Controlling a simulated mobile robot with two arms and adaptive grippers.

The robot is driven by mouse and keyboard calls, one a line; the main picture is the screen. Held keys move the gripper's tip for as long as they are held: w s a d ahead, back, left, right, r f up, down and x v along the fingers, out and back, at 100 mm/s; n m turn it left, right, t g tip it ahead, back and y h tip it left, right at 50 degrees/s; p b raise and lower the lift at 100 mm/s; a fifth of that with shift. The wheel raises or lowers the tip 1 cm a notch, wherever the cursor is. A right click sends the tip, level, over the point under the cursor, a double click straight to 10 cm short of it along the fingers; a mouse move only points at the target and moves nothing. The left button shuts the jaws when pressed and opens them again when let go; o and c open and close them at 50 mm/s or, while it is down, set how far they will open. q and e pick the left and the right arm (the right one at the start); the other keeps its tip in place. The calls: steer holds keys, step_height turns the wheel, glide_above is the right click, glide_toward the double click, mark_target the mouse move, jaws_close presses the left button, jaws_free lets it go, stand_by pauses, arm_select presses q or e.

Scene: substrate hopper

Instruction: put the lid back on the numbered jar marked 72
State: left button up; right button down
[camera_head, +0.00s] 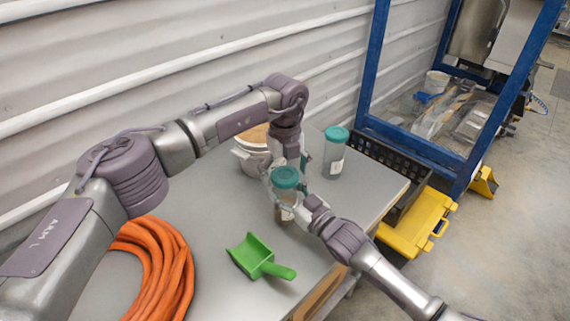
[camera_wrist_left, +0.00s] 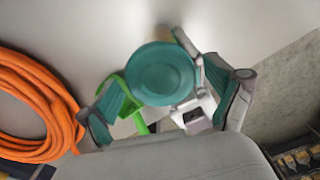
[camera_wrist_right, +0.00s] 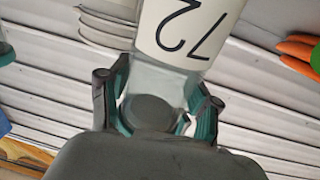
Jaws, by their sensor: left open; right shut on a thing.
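The clear jar marked 72 (camera_head: 284,212) stands upright near the middle of the table; its number shows upside down in the right wrist view (camera_wrist_right: 185,30). My right gripper (camera_head: 298,208) is shut around the jar's side, also in the right wrist view (camera_wrist_right: 158,98). A teal lid (camera_head: 285,177) sits at the jar's top; whether it is fully seated I cannot tell. My left gripper (camera_head: 289,166) points down over the lid and is open. In the left wrist view, the lid (camera_wrist_left: 162,75) lies between its spread fingers (camera_wrist_left: 165,92).
A second jar with a teal lid (camera_head: 336,134) stands behind to the right. A white bucket (camera_head: 245,160) stands at the back. A green scoop (camera_head: 258,257) and an orange hose (camera_head: 165,265) lie in front. A black crate (camera_head: 395,155) borders the table's right edge.

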arm_select(q)
steer(key=c, duration=1.2)
steer(key=m, duration=0.9)
steer(key=shift+m, duration=0.3)
steer(key=m, duration=0.8)
steer(key=o, duration=1.4)
steer(key=shift+f, duration=0.1)
steer(key=shift+c, duration=0.2)
